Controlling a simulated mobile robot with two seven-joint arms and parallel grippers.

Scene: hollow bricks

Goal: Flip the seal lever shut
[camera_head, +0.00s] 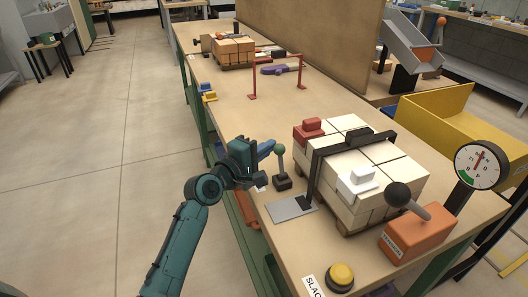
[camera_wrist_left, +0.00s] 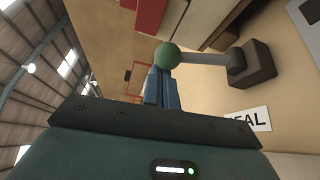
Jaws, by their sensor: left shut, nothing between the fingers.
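The seal lever has a green ball knob (camera_head: 279,149), a thin grey stalk and a dark base (camera_head: 283,184) on the bench. In the head view it stands nearly upright. My left gripper (camera_head: 268,146) is shut and empty, with its blue fingertips right beside the knob on its left. In the left wrist view the green knob (camera_wrist_left: 167,56) shows just beyond the fingertips (camera_wrist_left: 160,84); I cannot tell whether they touch. The stalk runs right to the dark base (camera_wrist_left: 250,63), near a partly hidden label (camera_wrist_left: 250,119) ending in "EAL". My right gripper is not in view.
A strapped stack of pale bricks (camera_head: 395,170) stands right of the lever, beside a grey plate (camera_head: 291,208). An orange box (camera_head: 418,235) with a black-knobbed lever, a dial gauge (camera_head: 479,165) and a yellow button (camera_head: 341,275) are nearby. The bench behind the lever is fairly clear.

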